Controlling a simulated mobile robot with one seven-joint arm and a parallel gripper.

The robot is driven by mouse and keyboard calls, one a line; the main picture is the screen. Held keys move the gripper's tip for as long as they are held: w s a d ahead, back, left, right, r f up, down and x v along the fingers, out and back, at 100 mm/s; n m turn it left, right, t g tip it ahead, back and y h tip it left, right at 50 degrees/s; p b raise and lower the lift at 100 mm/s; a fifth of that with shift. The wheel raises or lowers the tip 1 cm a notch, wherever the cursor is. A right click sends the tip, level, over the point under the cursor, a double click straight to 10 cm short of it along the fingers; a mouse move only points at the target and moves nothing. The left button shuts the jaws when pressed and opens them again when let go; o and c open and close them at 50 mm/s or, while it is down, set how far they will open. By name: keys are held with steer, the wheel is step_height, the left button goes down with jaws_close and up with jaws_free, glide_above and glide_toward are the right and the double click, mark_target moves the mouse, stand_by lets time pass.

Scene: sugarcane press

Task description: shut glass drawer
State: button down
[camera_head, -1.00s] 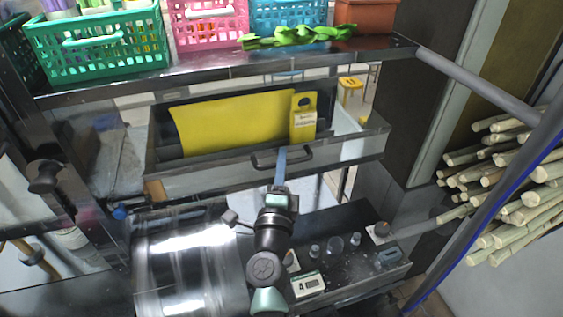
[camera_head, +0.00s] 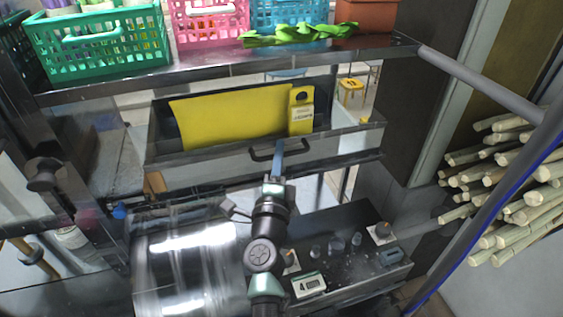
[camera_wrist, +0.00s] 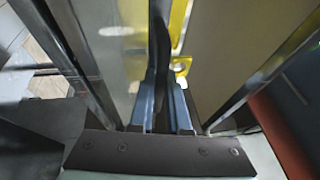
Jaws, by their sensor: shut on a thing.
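The glass drawer (camera_head: 205,162) hangs below the basket shelf and stands open, with its inside visible from above. Its dark bar handle (camera_head: 260,155) is at the middle of its front panel. My gripper (camera_head: 278,152) reaches up from below and is shut on this handle. In the wrist view, my gripper's blue fingers (camera_wrist: 162,108) sit on both sides of the dark handle bar (camera_wrist: 161,55). A yellow sheet (camera_head: 230,118) and a yellow packet with a white label (camera_head: 301,120) are in the drawer.
Plastic baskets (camera_head: 100,45) and green leaves (camera_head: 300,36) are on the shelf above. Below, a curved shiny metal cover (camera_head: 185,265) and a dark tray (camera_head: 345,275) with small items flank my arm. Sugarcane stalks (camera_head: 500,190) are stacked at right.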

steer(key=shift+w+a+r, duration=0.1)
steer(key=shift+w+a, duration=0.1)
steer(key=shift+w, duration=0.35)
steer(key=c, duration=0.9)
jaws_free()
steer(key=shift+w, duration=0.15)
steer(key=p+v, duration=0.1)
steer(key=v, duration=1.2)
